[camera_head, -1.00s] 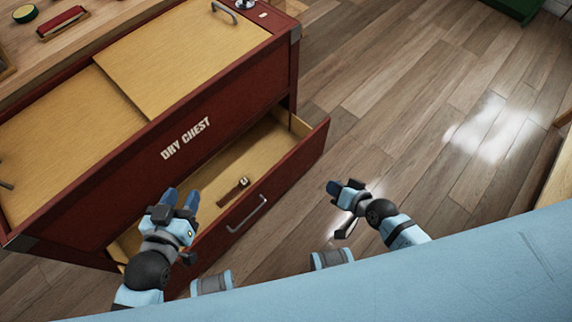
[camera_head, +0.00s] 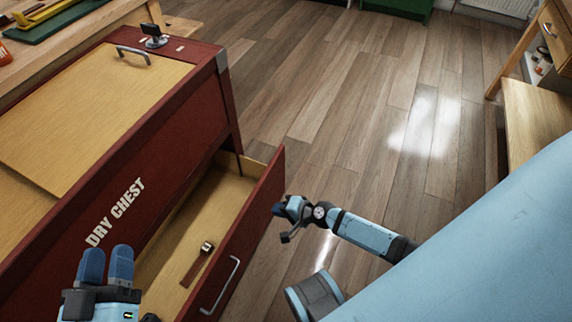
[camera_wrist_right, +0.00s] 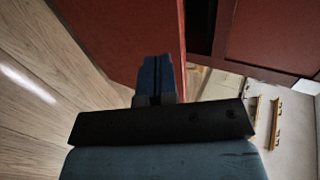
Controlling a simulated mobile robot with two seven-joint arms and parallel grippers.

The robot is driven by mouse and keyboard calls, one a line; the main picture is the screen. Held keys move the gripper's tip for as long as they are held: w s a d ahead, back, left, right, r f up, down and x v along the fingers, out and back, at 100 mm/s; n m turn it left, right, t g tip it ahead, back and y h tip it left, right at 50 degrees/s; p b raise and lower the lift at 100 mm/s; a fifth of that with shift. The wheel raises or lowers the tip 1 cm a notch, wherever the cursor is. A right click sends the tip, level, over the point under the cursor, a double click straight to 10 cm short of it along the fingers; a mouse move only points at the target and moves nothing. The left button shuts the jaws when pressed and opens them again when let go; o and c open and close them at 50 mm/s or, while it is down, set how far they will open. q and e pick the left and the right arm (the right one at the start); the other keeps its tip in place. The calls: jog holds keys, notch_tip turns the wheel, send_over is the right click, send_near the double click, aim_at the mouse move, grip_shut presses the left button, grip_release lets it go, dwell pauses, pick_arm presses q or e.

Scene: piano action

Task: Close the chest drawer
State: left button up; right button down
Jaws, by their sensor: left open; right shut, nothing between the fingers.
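The dark red chest (camera_head: 62,205) marked "DRY CHEST" stands at the left of the head view. Its drawer (camera_head: 262,200) is pulled out, with a metal handle (camera_head: 220,285) on the front panel. A small brown tool with a metal head (camera_head: 197,264) lies inside the drawer. My left gripper (camera_head: 107,262) is open at the lower left, over or in front of the chest; I cannot tell whether it touches. My right gripper (camera_head: 278,209) is shut and empty, just outside the drawer front near its far end. The right wrist view shows its closed blue fingers (camera_wrist_right: 155,78) beside a red panel (camera_wrist_right: 130,30).
A workbench (camera_head: 95,30) with tools on it stands behind the chest at the upper left. Wood floor (camera_head: 350,120) lies open to the right of the drawer. A wooden bench (camera_head: 535,125) stands at the right edge, and a green cabinet (camera_head: 398,8) is at the back.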

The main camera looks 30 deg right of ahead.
aim_at(251, 203)
jog(key=x, duration=0.3)
jog(key=r+x, duration=0.1)
jog(key=x, duration=0.2)
jog(key=shift+w+a+b, duration=0.3)
jog(key=shift+w+b, duration=0.1)
pick_arm(q)
jog(key=shift+s+d+r+t+h, duration=0.1)
jog(key=shift+d+r+t+h, duration=0.1)
jog(key=shift+r, duration=0.25)
jog(key=shift+s+d+r+t+h, duration=0.1)
jog(key=shift+r+t+h, duration=0.1)
jog(key=shift+r, duration=0.2)
pick_arm(e)
jog(key=shift+w+a, duration=0.45)
jog(key=shift+w, duration=0.25)
